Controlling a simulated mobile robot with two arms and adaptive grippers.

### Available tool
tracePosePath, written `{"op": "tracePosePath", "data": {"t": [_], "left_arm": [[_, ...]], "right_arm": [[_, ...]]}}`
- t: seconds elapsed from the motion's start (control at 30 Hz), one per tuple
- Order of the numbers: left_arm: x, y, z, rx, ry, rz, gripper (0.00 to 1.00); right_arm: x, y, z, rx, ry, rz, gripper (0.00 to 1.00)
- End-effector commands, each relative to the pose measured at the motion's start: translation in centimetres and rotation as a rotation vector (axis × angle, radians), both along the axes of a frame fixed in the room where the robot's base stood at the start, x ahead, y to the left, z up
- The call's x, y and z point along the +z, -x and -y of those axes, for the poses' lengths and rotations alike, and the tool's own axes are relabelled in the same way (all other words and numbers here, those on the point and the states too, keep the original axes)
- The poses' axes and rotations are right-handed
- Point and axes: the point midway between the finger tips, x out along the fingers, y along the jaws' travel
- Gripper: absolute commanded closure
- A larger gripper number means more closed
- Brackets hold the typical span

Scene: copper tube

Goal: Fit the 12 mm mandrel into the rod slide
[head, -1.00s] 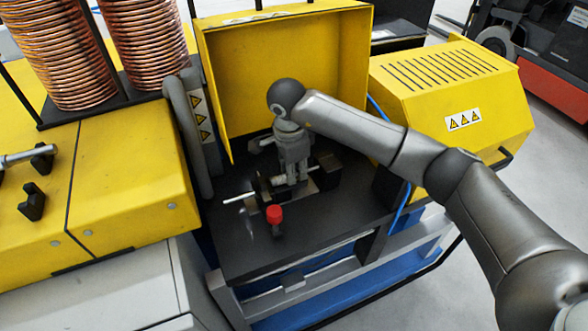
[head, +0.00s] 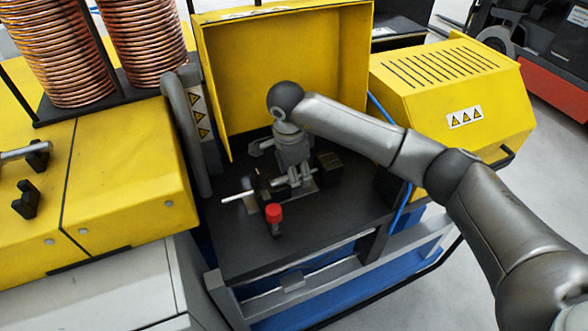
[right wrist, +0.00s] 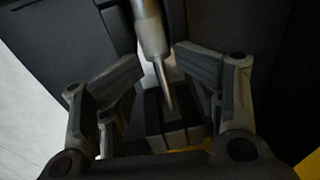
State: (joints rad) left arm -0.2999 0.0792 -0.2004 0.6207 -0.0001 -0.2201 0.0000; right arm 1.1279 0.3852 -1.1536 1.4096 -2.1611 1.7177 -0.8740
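In the head view, the grey mandrel (head: 296,180) lies at the black rod slide (head: 270,186) on the dark machine table; how deep it sits I cannot tell. In the right wrist view the mandrel (right wrist: 151,30) has a thick part narrowing to a thin rod over a dark grooved block (right wrist: 172,132). My right gripper (head: 288,172) is above it. Its fingers, also in the right wrist view (right wrist: 160,62), are spread on both sides of the mandrel, seemingly clear of it. My left gripper is not in view.
A red-topped knob (head: 274,212) stands in front of the slide, and a thin bright rod (head: 237,197) sticks out leftward. A yellow hood (head: 285,70) rises behind. Another rod (head: 14,158) lies in black holders at far left. The table's front is clear.

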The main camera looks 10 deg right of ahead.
Motion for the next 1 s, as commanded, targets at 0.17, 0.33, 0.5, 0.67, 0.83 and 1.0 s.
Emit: {"op": "tracePosePath", "data": {"t": [0.17,0.33,0.5,0.67,0.83,1.0], "left_arm": [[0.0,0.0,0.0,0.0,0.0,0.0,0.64],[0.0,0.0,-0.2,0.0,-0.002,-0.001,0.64],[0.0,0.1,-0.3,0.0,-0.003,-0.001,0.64],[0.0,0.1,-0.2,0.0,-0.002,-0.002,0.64],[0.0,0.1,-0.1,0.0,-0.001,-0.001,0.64],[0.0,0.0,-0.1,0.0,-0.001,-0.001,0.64]], "right_arm": [[-0.4,0.4,-0.1,0.005,0.002,-0.011,0.54],[-0.5,0.4,-0.1,0.006,0.002,-0.013,0.54],[0.6,0.4,-0.2,0.006,0.001,-0.01,0.54],[3.7,0.5,-0.4,0.005,0.001,-0.002,0.54],[7.5,0.9,-0.7,0.003,0.0,0.001,0.54],[10.4,1.2,-1.0,0.004,-0.001,0.001,0.54]]}}
